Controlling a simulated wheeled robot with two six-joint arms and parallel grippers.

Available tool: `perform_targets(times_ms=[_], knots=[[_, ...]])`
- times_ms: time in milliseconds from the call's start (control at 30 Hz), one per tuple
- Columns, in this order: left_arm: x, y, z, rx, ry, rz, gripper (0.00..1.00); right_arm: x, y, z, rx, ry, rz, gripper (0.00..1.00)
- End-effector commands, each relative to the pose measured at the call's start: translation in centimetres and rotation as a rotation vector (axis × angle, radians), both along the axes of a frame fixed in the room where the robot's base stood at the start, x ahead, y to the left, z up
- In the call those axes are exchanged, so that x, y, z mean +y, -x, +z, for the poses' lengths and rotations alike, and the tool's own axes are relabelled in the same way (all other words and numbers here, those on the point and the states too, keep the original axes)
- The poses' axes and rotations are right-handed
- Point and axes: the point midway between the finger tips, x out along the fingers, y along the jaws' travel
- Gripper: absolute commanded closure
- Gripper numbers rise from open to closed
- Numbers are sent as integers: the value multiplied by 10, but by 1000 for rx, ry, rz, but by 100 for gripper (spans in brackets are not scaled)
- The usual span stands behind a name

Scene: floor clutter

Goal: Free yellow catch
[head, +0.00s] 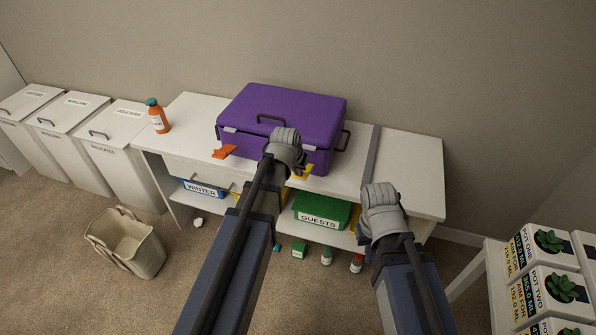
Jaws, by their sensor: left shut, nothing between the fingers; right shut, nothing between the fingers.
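A purple case (290,100) with a dark top handle sits on the white cabinet top, its lid down. An orange catch (224,152) sticks out at the left of its front. The yellow catch (303,172) is at the right of the front, partly hidden behind my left gripper. My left gripper (285,137) is shut and empty, in front of the case and just left of the yellow catch; I cannot tell whether it touches the case. My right gripper (379,195) is shut and empty, over the cabinet's front edge, right of the case.
An orange bottle (157,116) stands left of the case. A grey strip (371,155) crosses the top on the right. Below are a blue WINTER bin (203,188) and a green GUESTS box (321,210). A beige basket (127,243) and several small items are on the floor.

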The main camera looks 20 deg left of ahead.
Motion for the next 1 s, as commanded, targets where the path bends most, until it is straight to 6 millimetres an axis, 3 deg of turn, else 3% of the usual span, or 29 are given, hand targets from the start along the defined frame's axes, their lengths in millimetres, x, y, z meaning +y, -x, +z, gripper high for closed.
perform_targets(times_ms=[567, 867, 1000], knots=[[-1, -2, 18, 0, 0, 0, 100, 0, 0, 18, 0, 0, 0, 100], [-2, -11, 54, 0, 0, 0, 100, 0, 0, 54, 0, 0, 0, 100], [-2, 4, 76, 0, 0, 0, 100, 0, 0, 76, 0, 0, 0, 100]])
